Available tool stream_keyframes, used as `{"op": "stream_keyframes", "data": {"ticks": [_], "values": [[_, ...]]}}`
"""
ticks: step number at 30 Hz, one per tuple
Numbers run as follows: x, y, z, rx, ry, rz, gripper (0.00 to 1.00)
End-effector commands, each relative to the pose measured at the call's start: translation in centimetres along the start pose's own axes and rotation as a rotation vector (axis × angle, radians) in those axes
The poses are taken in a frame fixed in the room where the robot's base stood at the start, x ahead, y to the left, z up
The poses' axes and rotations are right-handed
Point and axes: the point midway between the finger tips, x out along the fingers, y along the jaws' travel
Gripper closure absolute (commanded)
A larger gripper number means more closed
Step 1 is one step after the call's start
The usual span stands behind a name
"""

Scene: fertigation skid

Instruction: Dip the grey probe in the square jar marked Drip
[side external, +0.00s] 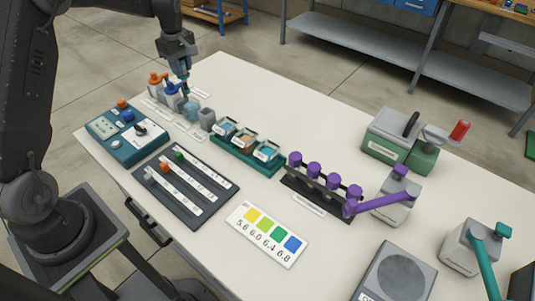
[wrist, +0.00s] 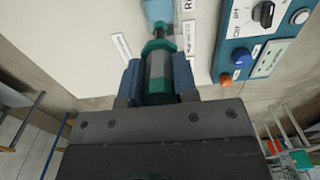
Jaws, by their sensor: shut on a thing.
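My gripper (side external: 183,76) is shut on the grey probe, seen in the wrist view as a grey body with dark teal bands (wrist: 157,66). The probe points down at a light blue jar (side external: 191,110), which also shows in the wrist view (wrist: 158,10). The probe's tip is over or in that jar; I cannot tell which. A card beginning with "R" (wrist: 188,6) lies beside the jar in the wrist view. A grey square vessel (side external: 207,119) stands just right of it. The jar markings are too small to read, so I cannot tell which is marked Drip.
Orange-capped (side external: 157,79) and blue-capped (side external: 172,90) probes stand left of the jar. A blue meter box (side external: 126,132) is in front. A teal tray (side external: 221,155) of square jars and a rack (side external: 316,199) of purple-capped vials lie right.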

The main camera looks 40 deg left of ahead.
Motion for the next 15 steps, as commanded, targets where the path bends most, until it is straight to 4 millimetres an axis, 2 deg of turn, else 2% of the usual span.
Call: {"op": "stream_keyframes", "data": {"ticks": [12, 15], "values": [[-0.03, 0.02, 0.0, 0.0, 0.0, 0.001, 0.99], [-0.03, 0.19, 0.51, 0.009, 0.0, 0.001, 0.99]]}}
